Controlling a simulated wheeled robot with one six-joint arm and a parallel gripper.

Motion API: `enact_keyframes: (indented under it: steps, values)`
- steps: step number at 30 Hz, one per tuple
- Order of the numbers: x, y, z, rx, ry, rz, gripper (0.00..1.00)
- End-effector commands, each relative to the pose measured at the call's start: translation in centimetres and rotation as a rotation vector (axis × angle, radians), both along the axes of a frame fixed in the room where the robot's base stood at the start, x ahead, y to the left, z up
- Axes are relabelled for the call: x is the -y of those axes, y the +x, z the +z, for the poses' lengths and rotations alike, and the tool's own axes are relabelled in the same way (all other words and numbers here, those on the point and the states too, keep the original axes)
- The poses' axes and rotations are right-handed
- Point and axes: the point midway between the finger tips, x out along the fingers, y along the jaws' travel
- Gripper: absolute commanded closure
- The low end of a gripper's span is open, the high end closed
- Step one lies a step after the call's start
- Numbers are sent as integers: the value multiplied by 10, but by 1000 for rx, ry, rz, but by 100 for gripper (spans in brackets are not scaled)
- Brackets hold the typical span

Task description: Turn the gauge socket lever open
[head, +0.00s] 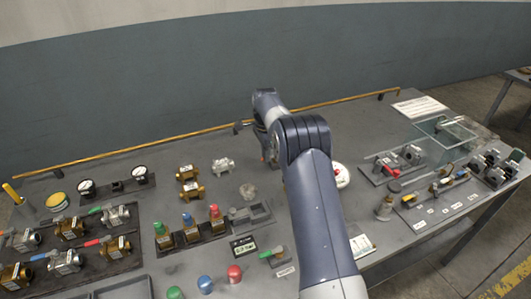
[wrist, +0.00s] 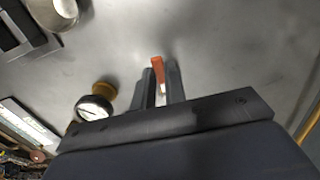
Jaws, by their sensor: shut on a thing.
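My gripper (wrist: 160,82) shows in the wrist view, its two dark fingers shut on a narrow orange-red piece, which looks like a lever handle (wrist: 157,67). A pale bit shows lower between the fingers. What the handle joins is hidden. A round white-faced gauge (wrist: 96,106) with a brass-coloured body (wrist: 104,90) stands left of the fingers, apart from them. In the head view my arm hides most of the gripper and what it holds. A white disc with red (head: 340,175) shows partly behind my arm; I cannot tell whether it is the same gauge.
Valves with coloured levers (head: 68,261) crowd the table's left. Two gauges (head: 87,188) stand behind them. Red-levered valves (head: 390,168) and a clear box (head: 443,133) are at right. A yellow rail (head: 330,102) runs along the back edge. The wrist view shows bare table ahead of the fingers.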

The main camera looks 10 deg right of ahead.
Motion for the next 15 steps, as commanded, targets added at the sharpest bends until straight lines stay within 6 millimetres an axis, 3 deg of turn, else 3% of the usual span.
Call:
enact_keyframes:
  steps: [8, 15]
  values:
    - [0, -1, 0, 0, 0, 28, 100]
    - [2, -6, 1, -1, 0, 152, 100]
